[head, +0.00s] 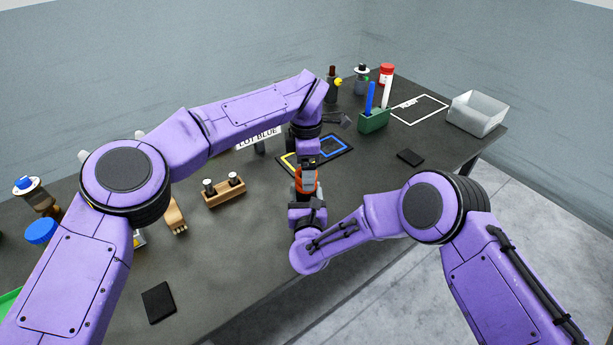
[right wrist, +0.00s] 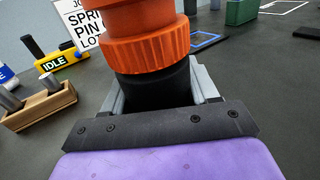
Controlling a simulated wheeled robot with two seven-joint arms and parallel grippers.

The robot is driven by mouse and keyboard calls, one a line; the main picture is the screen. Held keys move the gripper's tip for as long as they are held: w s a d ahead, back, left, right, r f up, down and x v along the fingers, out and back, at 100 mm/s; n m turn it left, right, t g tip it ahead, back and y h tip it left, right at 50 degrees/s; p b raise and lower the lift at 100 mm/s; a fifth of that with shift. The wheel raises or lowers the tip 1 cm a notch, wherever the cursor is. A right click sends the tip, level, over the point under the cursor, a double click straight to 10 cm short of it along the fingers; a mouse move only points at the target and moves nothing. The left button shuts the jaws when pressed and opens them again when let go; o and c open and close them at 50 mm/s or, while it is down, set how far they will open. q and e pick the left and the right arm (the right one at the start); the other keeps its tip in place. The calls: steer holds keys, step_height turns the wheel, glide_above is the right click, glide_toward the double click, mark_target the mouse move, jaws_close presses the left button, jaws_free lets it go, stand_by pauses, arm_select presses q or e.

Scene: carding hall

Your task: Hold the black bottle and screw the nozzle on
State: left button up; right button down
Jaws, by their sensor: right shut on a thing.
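The black bottle (right wrist: 155,90) stands between the fingers of my right gripper (right wrist: 160,96), which is shut on it. The orange ribbed nozzle (right wrist: 146,48) sits on top of the bottle; its upper end leaves the right wrist view. I cannot tell how tightly it is seated. In the head view the orange nozzle (head: 306,182) shows between my right gripper (head: 307,197) below and my left gripper (head: 308,163) above. My left gripper points down at the nozzle's top. Its fingertips are too small and partly hidden to tell whether they grip it.
A mat with yellow and blue outlines (head: 325,150) lies behind the grippers. A wooden block with two pegs (head: 224,190) and a brush (head: 175,217) are to the left. A green holder (head: 373,121) and a clear bin (head: 477,113) stand at the back right. The front table edge is close.

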arm_select(q)
step_height(320, 180, up, 9)
steer(key=shift+f, duration=0.15)
steer(key=shift+f, duration=0.1)
arm_select(e)
steer(key=shift+c, duration=1)
jaws_free()
arm_select(q)
step_height(320, 180, down, 3)
steer(key=b, duration=0.3)
arm_select(e)
steer(key=s, duration=1)
steer(key=shift+d+f, duration=0.15)
steer(key=shift+d, duration=0.2)
steer(key=shift+s, duration=0.25)
